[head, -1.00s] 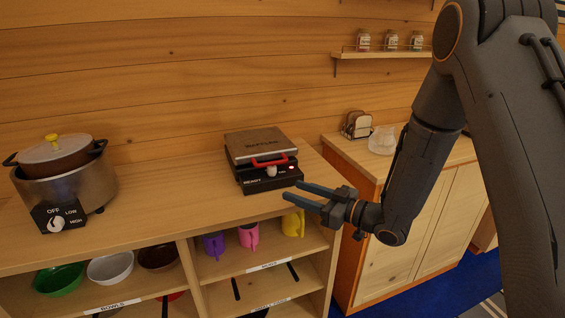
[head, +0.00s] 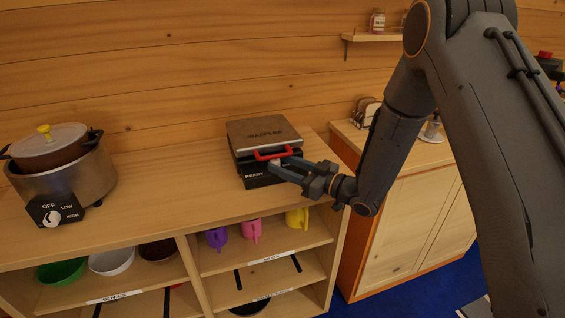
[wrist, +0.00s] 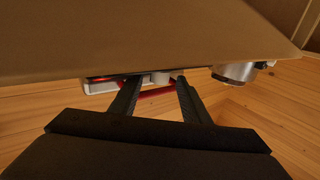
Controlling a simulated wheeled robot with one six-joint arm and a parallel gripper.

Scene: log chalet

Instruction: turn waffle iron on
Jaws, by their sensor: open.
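The waffle iron (head: 264,130) stands shut on the wooden counter, with a grey lid, a red handle (head: 272,154) and a black front marked READY. My gripper (head: 281,164) is open at its front, the fingers just below the handle and covering part of the front panel. In the wrist view, which looks upside down, the two fingers (wrist: 158,80) reach towards the waffle iron (wrist: 100,87), with a pale knob (wrist: 160,77) between their tips. The red handle (wrist: 157,92) also shows between them. I cannot tell whether the fingers touch the knob. The panel's right part is hidden.
A pot cooker (head: 65,170) with an OFF/LOW/HIGH dial stands at the counter's left; it also shows in the wrist view (wrist: 232,72). Bare counter (head: 170,190) lies between. Shelves below hold mugs (head: 250,230) and bowls (head: 110,260). A cabinet (head: 420,210) stands right.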

